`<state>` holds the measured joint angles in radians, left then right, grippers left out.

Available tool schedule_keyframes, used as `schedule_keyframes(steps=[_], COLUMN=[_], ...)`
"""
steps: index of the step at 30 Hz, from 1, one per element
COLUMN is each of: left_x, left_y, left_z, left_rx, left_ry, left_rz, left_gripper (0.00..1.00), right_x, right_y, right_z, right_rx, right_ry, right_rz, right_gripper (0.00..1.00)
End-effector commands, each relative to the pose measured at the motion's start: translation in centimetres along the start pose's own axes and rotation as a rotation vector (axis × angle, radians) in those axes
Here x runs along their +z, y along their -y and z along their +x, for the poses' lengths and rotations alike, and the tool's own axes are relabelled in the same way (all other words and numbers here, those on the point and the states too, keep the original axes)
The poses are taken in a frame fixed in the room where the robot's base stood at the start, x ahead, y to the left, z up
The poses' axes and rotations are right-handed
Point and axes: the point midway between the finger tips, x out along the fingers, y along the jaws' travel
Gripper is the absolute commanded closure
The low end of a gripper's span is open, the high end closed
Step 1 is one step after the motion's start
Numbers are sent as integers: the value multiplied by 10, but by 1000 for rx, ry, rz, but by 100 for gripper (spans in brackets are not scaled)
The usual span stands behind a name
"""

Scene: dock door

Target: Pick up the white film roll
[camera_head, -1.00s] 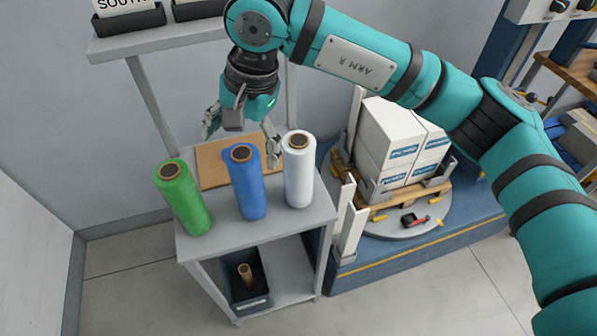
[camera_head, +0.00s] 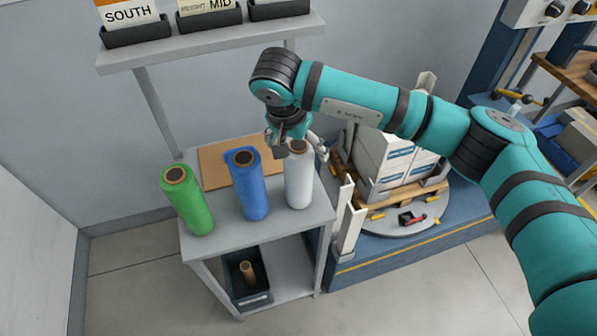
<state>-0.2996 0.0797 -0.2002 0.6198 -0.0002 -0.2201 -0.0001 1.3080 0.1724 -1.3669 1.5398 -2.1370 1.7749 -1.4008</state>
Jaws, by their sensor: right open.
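The white film roll (camera_head: 299,184) stands upright at the right end of the small grey stand's top (camera_head: 276,214). A blue roll (camera_head: 249,190) stands to its left, and a green roll (camera_head: 189,206) stands left of that. My right gripper (camera_head: 300,152) is open and empty at the top of the white roll, with one finger on each side in the picture. It hides part of the roll's upper end. I cannot tell whether the fingers touch the roll. My left gripper is out of view.
A cardboard sheet (camera_head: 213,172) lies behind the rolls. A dark bin (camera_head: 246,287) with a brown core sits on the lower shelf. A turntable (camera_head: 392,228) with white boxes (camera_head: 377,158) on a pallet stands to the right. A shelf (camera_head: 215,45) with labelled trays is above.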

Motion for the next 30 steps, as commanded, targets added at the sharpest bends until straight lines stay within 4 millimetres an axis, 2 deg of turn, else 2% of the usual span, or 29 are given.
schedule_keyframes(steps=[7,12,20,30], left_x=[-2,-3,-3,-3], left_y=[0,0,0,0], left_z=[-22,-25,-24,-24], left_rx=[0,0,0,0], left_ry=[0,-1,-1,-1], left_rz=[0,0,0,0], left_gripper=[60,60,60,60], right_x=[4,4,4,4], right_y=[-3,-2,-2,-2], right_z=[28,48,53,52], right_rx=[4,1,-1,0], right_ry=[6,3,1,1], right_rz=[1,0,0,0], right_gripper=[7,7,7,50])
